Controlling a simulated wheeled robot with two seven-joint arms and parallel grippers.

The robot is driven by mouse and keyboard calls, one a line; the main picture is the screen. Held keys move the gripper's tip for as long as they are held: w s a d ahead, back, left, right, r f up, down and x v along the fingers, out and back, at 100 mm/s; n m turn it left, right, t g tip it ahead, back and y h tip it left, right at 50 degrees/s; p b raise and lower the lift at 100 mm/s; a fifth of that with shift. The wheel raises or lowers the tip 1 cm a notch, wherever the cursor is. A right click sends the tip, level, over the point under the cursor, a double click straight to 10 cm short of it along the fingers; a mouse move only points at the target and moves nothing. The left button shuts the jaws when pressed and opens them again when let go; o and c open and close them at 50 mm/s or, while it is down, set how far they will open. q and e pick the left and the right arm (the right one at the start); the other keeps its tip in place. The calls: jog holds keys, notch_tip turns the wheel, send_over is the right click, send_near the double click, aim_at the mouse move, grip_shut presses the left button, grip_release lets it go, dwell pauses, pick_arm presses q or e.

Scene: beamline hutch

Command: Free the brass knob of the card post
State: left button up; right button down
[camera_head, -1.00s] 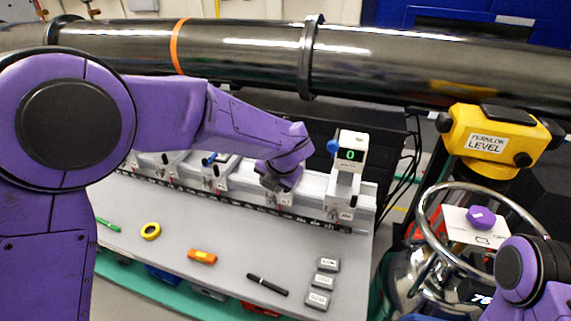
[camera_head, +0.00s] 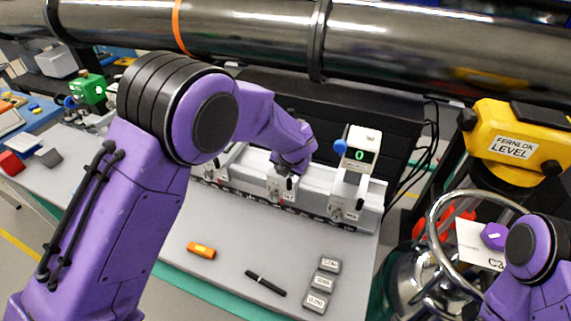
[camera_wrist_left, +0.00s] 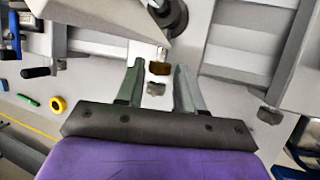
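My left gripper (camera_head: 285,168) is at a carriage on the grey rail, under my purple wrist in the head view. In the left wrist view the gripper (camera_wrist_left: 160,72) is open, with a finger on each side of a small brass-brown knob (camera_wrist_left: 159,68). The knob sits between the fingertips with gaps visible on both sides. A grey knob (camera_wrist_left: 155,88) shows just below it, also between the fingers. A pale angled block (camera_wrist_left: 110,18) covers part of the post above. The brass knob is hidden in the head view. My right gripper is not in view; only its purple arm shows at lower right.
A carriage with a lit green "0" display (camera_head: 361,155) stands right of my left gripper. A black pipe (camera_head: 420,45) crosses above the rail. An orange tool (camera_head: 201,250), a black pen (camera_head: 265,283) and grey blocks (camera_head: 322,283) lie on the bench. A yellow level (camera_head: 515,140) stands right.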

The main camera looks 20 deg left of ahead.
pick_arm(q)
jog(key=shift+f, duration=0.1)
jog(key=shift+s, duration=0.2)
grip_shut()
jog(key=shift+a+h+b, duration=0.15)
jog(key=shift+h+b, duration=0.25)
jog(key=shift+b, duration=0.4)
jog(key=shift+a+n+h+b, duration=0.15)
jog(key=shift+n+h+b, duration=0.15)
jog(key=shift+h+b, duration=0.3)
jog(key=shift+a+h, duration=0.3)
jog(key=shift+h, duration=0.7)
jog(key=shift+w+a+n+h, duration=0.15)
jog(key=shift+n+h, duration=0.25)
jog(key=shift+h, duration=0.7)
jog(key=shift+b, duration=0.3)
